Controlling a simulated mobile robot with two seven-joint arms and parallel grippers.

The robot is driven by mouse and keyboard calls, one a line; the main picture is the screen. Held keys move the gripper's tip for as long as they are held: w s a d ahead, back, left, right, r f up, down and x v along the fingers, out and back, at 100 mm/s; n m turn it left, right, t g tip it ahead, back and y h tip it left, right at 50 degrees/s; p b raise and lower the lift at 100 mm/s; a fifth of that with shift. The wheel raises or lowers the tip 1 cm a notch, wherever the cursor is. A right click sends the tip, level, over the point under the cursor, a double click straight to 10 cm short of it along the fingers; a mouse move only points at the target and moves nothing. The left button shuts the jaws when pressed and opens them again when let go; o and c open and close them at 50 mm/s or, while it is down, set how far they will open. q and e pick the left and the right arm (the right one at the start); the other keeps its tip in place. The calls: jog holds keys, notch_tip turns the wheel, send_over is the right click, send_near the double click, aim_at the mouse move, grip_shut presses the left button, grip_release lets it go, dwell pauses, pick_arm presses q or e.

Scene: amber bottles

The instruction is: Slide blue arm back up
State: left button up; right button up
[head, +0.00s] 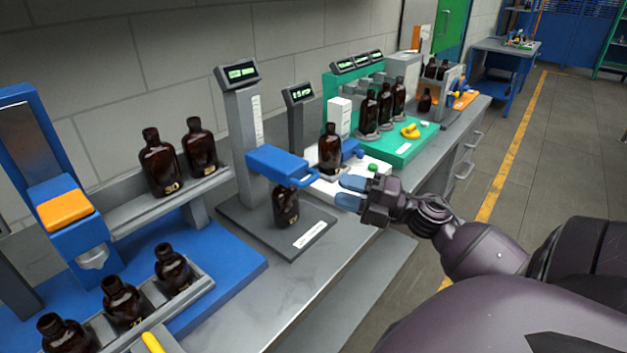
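The blue arm (290,164) juts forward from a grey column (243,125) with a small display on top. It sits low on the column, directly over a brown bottle (286,208) on a dark base plate (310,232), and hides the top of that bottle. I cannot tell whether arm and bottle touch. My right gripper (351,193) is to the right of the blue arm and apart from it. Its two blue fingertips are parted, with nothing between them. My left gripper is not in view.
A brown bottle (330,150) stands on a white device behind the gripper. A green stand (410,147) with several bottles is farther back. A blue station (225,275) with bottle racks is at the left. The bench front edge is clear.

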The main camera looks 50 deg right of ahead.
aim_at(314, 180)
jog(key=x, duration=0.5)
jog(key=shift+w+a+r, duration=0.1)
jog(key=shift+w+r, duration=0.05)
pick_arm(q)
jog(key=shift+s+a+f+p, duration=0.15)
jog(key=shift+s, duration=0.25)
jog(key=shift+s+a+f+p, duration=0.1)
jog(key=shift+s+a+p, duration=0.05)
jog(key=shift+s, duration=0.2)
pick_arm(e)
jog(key=shift+x, duration=0.75)
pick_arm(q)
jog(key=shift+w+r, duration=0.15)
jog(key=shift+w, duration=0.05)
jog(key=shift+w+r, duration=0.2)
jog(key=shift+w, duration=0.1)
pick_arm(e)
grip_shut()
